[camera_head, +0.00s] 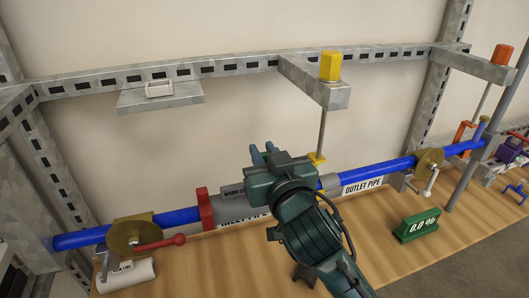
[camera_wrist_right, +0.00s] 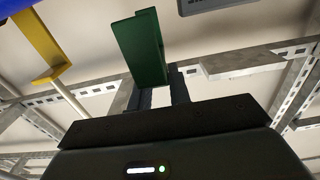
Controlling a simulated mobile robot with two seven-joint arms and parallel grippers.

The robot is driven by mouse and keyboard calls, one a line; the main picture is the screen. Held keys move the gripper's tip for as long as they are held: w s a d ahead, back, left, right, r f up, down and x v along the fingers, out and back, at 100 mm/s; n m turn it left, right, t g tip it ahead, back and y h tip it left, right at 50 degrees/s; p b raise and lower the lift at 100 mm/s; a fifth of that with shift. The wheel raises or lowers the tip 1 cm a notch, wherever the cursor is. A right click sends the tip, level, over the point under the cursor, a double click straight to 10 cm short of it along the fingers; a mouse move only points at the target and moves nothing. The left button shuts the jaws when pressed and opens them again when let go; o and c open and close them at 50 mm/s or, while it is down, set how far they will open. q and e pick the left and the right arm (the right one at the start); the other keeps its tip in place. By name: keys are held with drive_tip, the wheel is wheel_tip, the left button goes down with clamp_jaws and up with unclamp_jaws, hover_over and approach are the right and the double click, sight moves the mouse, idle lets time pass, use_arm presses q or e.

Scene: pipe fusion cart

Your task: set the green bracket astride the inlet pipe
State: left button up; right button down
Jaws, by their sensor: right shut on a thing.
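The inlet pipe (camera_head: 180,216) is the blue pipe on the left of the cart in the head view, with its label partly hidden behind my right arm. My right gripper (camera_head: 264,154) is above the middle of the pipe line, fingers pointing away from the camera. In the right wrist view, the green bracket (camera_wrist_right: 140,48) is between the dark fingers of the right gripper (camera_wrist_right: 161,95), which are shut on it. My left gripper is not in view.
A red clamp (camera_head: 205,208) and grey sleeve (camera_head: 232,208) sit on the pipe line. A brass disc (camera_head: 130,236) with a red handle is at left. A yellow-capped rod (camera_head: 330,67) hangs just right of my gripper.

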drive_tip(key=shift+f+b, duration=1.55)
drive_tip(key=shift+f, duration=0.9)
drive_tip(key=shift+f, duration=0.4)
drive_tip(key=c, duration=1.2)
unclamp_jaws()
